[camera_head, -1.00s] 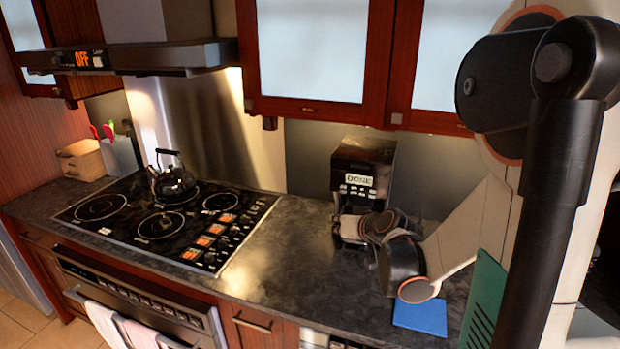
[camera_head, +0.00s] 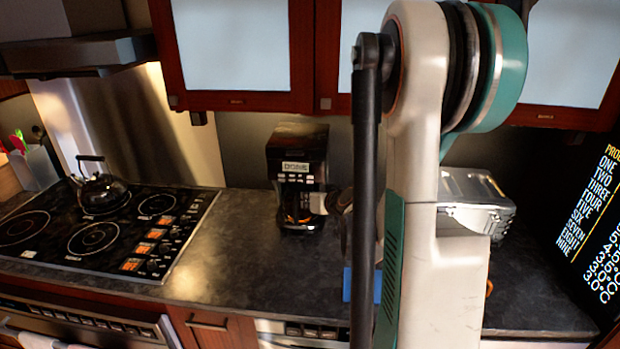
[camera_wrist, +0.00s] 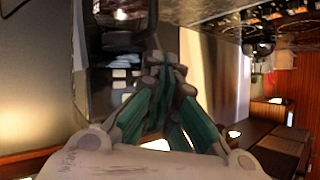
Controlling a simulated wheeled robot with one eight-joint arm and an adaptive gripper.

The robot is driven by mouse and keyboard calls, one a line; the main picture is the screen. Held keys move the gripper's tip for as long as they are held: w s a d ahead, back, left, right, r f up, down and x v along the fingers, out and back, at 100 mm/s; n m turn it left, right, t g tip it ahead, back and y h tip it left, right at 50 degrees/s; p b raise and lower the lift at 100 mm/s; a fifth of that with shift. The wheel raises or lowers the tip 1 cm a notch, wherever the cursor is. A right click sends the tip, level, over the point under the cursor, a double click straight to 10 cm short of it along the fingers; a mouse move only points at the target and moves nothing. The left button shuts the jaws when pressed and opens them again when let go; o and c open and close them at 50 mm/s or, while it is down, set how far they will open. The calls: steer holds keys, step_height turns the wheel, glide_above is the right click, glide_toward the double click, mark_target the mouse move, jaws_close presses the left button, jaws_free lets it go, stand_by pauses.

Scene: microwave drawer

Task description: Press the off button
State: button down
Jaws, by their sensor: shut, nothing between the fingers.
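The black coffee machine (camera_head: 297,160) stands on the counter against the back wall. It has a small lit display (camera_head: 295,167) with light buttons (camera_head: 294,179) under it. I cannot read which one is the off button. My gripper (camera_wrist: 165,68) is shut and empty in the wrist view. Its fingertips are in front of the edge of the coffee machine (camera_wrist: 120,50), beside the pale buttons (camera_wrist: 124,78); I cannot tell whether they touch. In the head view my arm hides most of the gripper, just right of the machine.
A cooktop (camera_head: 100,232) with a black kettle (camera_head: 98,186) is at left. A silver box-like appliance (camera_head: 475,200) stands on the counter right of my arm. A dark screen with text (camera_head: 590,215) is at far right. The counter (camera_head: 225,245) is clear between cooktop and coffee machine.

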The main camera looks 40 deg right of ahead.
mark_target(310, 177)
steer(key=w+d, duration=0.4)
steer(key=d, duration=0.1)
steer(key=shift+w+d, duration=0.2)
steer(key=shift+w, duration=0.1)
stand_by(1.4)
steer(key=shift+w+d, duration=0.25)
steer(key=shift+d, duration=0.05)
steer(key=shift+w+d, duration=0.2)
stand_by(0.7)
steer(key=shift+s, duration=0.1)
steer(key=shift+s+a+b, duration=0.4)
steer(key=shift+a, duration=0.15)
